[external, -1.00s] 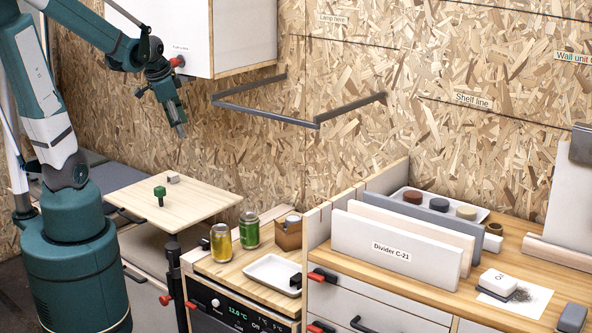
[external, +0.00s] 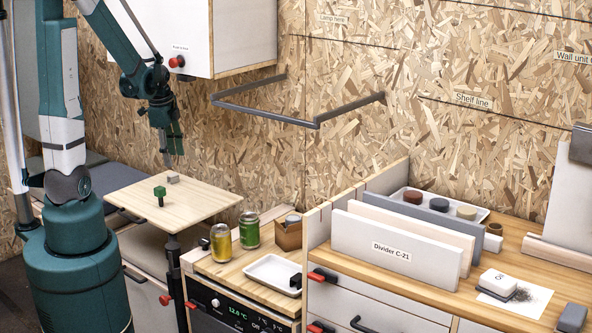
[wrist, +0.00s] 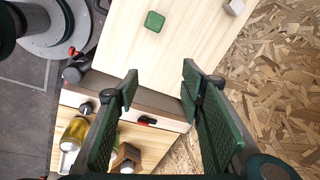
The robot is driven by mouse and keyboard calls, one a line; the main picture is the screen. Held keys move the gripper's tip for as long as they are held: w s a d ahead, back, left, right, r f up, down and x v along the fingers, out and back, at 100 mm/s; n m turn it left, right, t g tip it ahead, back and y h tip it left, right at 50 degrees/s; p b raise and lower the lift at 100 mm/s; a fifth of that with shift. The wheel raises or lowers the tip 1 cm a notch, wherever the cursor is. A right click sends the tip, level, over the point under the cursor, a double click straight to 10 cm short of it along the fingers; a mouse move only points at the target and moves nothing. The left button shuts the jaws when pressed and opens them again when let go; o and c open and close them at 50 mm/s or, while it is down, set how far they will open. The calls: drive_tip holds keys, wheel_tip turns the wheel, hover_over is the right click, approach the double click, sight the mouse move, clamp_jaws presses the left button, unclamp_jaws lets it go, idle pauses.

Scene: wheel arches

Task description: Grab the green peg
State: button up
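The green peg (external: 159,194) stands upright on the small wooden table, with a wide green head on a thin dark stem. In the wrist view its green head (wrist: 154,21) shows from above near the top edge, beyond my fingertips. My gripper (external: 170,160) hangs above the back of the table, pointing down, apart from the peg. In the wrist view my gripper (wrist: 160,82) has its two green fingers spread wide with nothing between them.
A small grey block (external: 173,180) sits on the wooden table (external: 205,205) behind the peg. A white wall cabinet (external: 235,35) hangs above, right of my arm.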

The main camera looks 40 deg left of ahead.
sight(181, 184)
drive_tip(key=a+f+m, duration=0.1)
drive_tip(key=a+f, duration=0.1)
drive_tip(key=a+f+m+g, duration=0.1)
drive_tip(key=f, duration=0.1)
drive_tip(key=a+f+m, duration=0.1)
drive_tip(key=a+f, duration=0.1)
drive_tip(key=shift+s+a+m+g+h, duration=0.3)
drive_tip(key=shift+a+m+g, duration=0.05)
drive_tip(key=shift+m+g, duration=0.05)
drive_tip(key=shift+s+a+f+m+p, duration=0.25)
drive_tip(key=shift+a+f+m+p, duration=0.1)
drive_tip(key=shift+a+f+m, duration=0.2)
drive_tip(key=shift+f+b, duration=0.3)
drive_tip(key=shift+f, duration=1.05)
drive_tip(key=shift+s+a+f+b, duration=0.15)
drive_tip(key=shift+f+b, duration=0.65)
drive_tip(key=shift+f, duration=1.8)
